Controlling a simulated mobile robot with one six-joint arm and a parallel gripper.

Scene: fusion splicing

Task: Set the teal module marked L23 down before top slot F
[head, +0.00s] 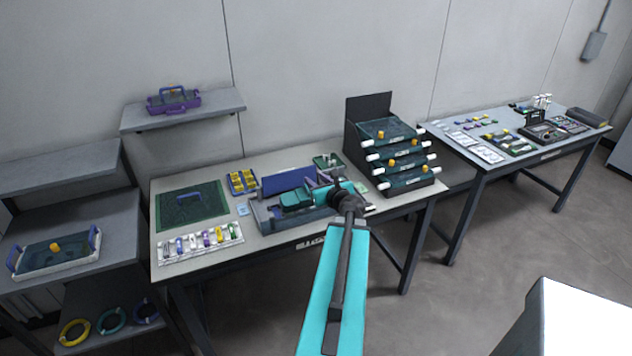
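My teal-and-black arm reaches in from the bottom, and its wrist end is over the middle table. My gripper (318,184) is small there, beside a long grey device. I cannot tell whether it is open or shut, or whether it holds anything. A dark teal block (297,199) shows at the grey device (268,217), just left of the wrist. I cannot read a mark on it, so I cannot tell whether it is the L23 module. A dark rack (368,108) with several stacked, clear-fronted trays stands right of the wrist. No slot letter F is readable.
A green mat (172,214), a white tray (232,240) of coloured pieces and a blue box (236,183) with yellow parts occupy the left of the middle table (165,184). A second table (447,141) at right holds many small parts. Floor is clear between the tables.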

